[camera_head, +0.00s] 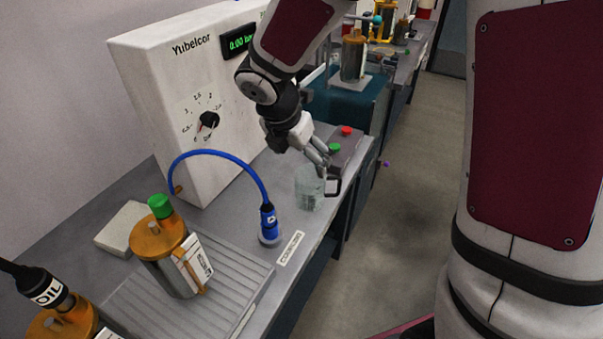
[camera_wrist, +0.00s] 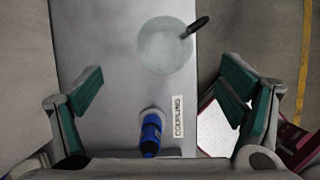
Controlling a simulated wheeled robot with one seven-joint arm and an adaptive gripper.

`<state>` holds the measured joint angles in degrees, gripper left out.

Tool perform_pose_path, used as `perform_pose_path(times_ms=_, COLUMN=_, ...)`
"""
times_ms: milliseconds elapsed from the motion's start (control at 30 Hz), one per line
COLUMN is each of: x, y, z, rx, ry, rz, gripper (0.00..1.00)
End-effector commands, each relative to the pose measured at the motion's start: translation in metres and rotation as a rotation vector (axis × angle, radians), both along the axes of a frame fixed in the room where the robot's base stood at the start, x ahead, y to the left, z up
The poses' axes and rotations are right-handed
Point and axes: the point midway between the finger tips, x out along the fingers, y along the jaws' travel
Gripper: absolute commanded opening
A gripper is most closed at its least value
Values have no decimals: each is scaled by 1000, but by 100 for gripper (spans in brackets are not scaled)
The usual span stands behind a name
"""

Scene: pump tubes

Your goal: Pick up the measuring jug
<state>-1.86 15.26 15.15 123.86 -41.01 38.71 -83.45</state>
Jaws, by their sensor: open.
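The measuring jug (camera_head: 309,188) is clear glass with a dark handle at its right. It stands upright on the grey bench, near the front edge. In the wrist view the jug (camera_wrist: 165,46) shows from above as a round shape at the top, with the black handle pointing to the upper right. My gripper (camera_head: 324,163) is above the jug in the head view, its fingers angled down towards the rim. I cannot tell whether a finger touches the jug.
A blue hose ends in a coupling (camera_head: 268,225) beside the jug, near a "COUPLING" label (camera_head: 290,248). A white Yubelcor machine (camera_head: 150,90) stands behind. A control box with red and green buttons (camera_head: 350,150) is behind right. An orange-topped canister (camera_head: 165,250) stands on a ribbed tray.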

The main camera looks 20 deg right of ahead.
Motion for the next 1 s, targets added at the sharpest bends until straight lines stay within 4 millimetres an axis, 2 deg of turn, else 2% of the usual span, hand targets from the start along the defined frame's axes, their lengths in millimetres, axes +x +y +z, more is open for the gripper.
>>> perform_pose_path(times_ms=100, x=5, y=-7, z=-24, rx=0, ry=4, rz=-2, gripper=89)
perform_pose_path(times_ms=300, x=14, y=-17, z=-56, rx=0, ry=3, rz=-4, gripper=89)
perform_pose_path(times_ms=567, x=18, y=-23, z=-72, rx=1, ry=1, rz=-5, gripper=89)
perform_pose_path(times_ms=833, x=22, y=-34, z=-109, rx=1, ry=2, rz=-7, gripper=89)
perform_pose_path(times_ms=1000, x=25, y=-37, z=-118, rx=1, ry=1, rz=-5, gripper=89)
